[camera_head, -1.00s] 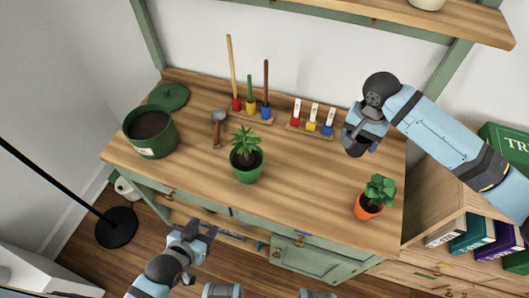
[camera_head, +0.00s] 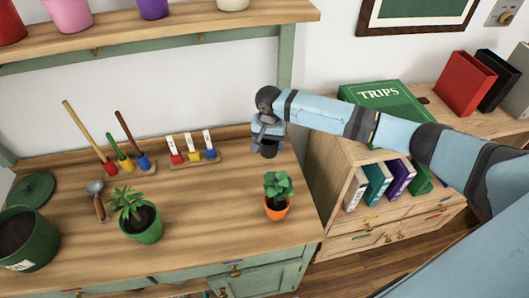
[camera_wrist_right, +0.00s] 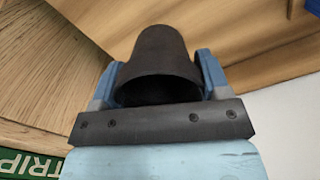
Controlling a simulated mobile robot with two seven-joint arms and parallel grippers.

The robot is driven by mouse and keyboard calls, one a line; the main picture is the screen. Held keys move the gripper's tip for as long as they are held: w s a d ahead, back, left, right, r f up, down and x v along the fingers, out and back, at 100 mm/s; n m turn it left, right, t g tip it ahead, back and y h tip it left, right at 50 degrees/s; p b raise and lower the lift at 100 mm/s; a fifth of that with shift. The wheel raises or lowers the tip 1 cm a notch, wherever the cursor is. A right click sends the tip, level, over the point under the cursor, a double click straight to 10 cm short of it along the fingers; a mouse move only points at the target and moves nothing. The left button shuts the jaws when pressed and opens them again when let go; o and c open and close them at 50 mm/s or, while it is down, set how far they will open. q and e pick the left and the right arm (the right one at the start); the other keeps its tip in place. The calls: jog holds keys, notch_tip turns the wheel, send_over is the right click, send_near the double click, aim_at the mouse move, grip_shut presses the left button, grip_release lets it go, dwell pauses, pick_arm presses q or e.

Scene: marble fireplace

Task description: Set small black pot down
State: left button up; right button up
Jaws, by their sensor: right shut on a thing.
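The small black pot (camera_head: 268,152) is in my right gripper (camera_head: 267,143), over the back right part of the wooden bench top (camera_head: 205,215). In the right wrist view the pot (camera_wrist_right: 160,50) is dark and tapered, held between the two blue fingers (camera_wrist_right: 160,85). The gripper is shut on it. In the head view the fingers hide part of the pot. I cannot tell whether its bottom touches the bench. My left gripper is not in view.
A plant in an orange pot (camera_head: 276,208) stands in front of the black pot. A colored label rack (camera_head: 193,157) is to its left. A plant in a green pot (camera_head: 142,228) stands further left. A wooden shelf unit (camera_head: 345,190) adjoins the bench's right side.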

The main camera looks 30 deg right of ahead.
aim_at(269, 152)
notch_tip(269, 152, down, 4)
jog(key=shift+f, duration=0.2)
jog(key=shift+f, duration=0.1)
jog(key=o, duration=0.9)
jog(key=shift+r, duration=0.35)
notch_tip(269, 152, up, 12)
jog(key=shift+f+p, duration=0.2)
jog(key=shift+p, duration=0.1)
